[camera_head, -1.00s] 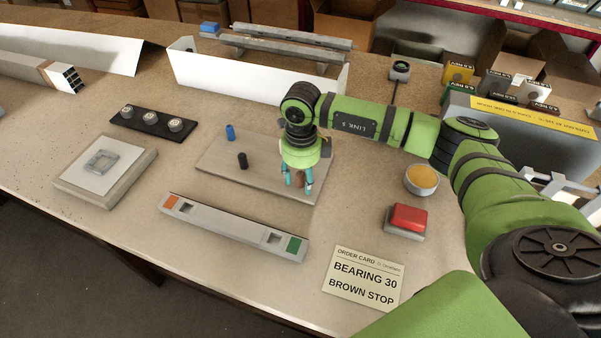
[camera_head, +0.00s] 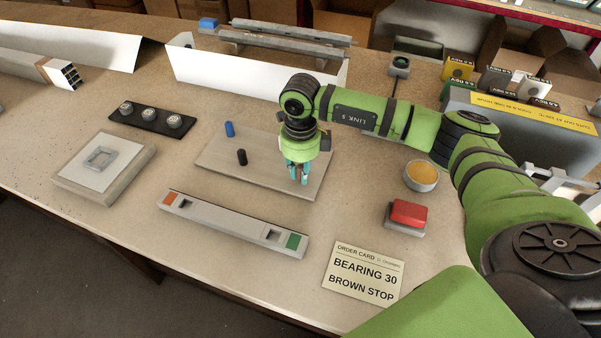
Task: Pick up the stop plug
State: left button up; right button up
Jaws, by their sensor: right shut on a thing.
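My right gripper (camera_head: 299,179) points down over the right part of a grey plate (camera_head: 262,183). Its teal fingers are closed around the brown stop plug (camera_head: 298,174), which is mostly hidden between them. Whether the plug still touches the plate is hard to tell. A blue plug (camera_head: 229,129) and a black plug (camera_head: 242,157) stand upright on the same plate, left of the gripper. The order card (camera_head: 363,273) reads "BEARING 30" and "BROWN STOP". My left gripper is not in view.
A grey rail with orange and green ends (camera_head: 232,224) lies in front of the plate. A red button (camera_head: 408,213) and a bowl with orange contents (camera_head: 421,175) are to the right. A black strip with round bearings (camera_head: 150,119) and a pale square block (camera_head: 103,172) are left.

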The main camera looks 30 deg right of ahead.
notch_tip(320, 180, up, 2)
jog(key=shift+w+r+b, duration=0.1)
jog(key=shift+r+b, duration=0.15)
jog(key=shift+b, duration=0.4)
jog(key=s+r+b, duration=0.3)
jog(key=s+r, duration=0.4)
jog(key=s, duration=0.5)
jog(key=shift+r, duration=0.25)
